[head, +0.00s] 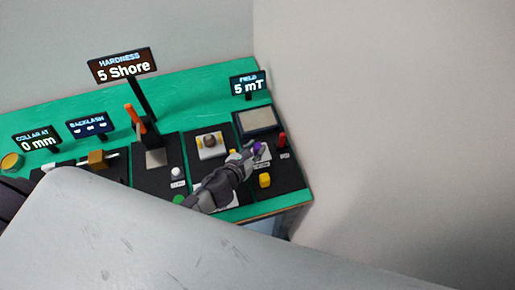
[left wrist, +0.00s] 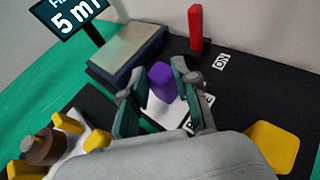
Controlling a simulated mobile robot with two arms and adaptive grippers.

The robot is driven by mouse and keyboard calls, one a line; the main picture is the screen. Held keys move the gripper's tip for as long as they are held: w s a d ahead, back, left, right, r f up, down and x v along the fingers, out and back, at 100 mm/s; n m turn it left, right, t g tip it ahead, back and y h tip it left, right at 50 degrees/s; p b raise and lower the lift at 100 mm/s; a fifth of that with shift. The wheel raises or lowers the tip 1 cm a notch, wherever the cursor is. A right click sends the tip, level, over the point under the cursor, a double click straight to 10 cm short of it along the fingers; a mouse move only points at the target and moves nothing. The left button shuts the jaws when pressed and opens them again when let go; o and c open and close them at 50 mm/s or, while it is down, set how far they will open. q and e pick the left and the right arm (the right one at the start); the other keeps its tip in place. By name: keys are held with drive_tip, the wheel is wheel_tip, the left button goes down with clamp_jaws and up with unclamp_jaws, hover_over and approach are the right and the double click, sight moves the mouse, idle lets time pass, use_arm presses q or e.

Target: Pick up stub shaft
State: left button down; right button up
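No piece is marked as the stub shaft, so I cannot tell for certain which it is. A small purple block-like piece (left wrist: 162,80) stands by a white lettered label on the black panel. In the head view the purple piece (head: 257,147) shows at my left gripper's tip. My left gripper (left wrist: 160,71) is open, with one finger on each side of the purple piece; I cannot tell if they touch it. It also shows in the head view (head: 250,154). A brown round piece (left wrist: 42,147) sits between yellow blocks on a white plate. My right gripper is not in view.
A grey-topped pad (left wrist: 132,50), a red upright handle (left wrist: 196,30) and a yellow knob (left wrist: 272,146) stand around the gripper. The field display (head: 249,86) reads 5 mT. An orange-handled lever (head: 135,119) and the hardness display (head: 122,65) stand left. Walls close off the back and right.

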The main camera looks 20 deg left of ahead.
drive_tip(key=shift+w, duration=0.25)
use_arm(q)
drive_tip(key=shift+r, duration=0.15)
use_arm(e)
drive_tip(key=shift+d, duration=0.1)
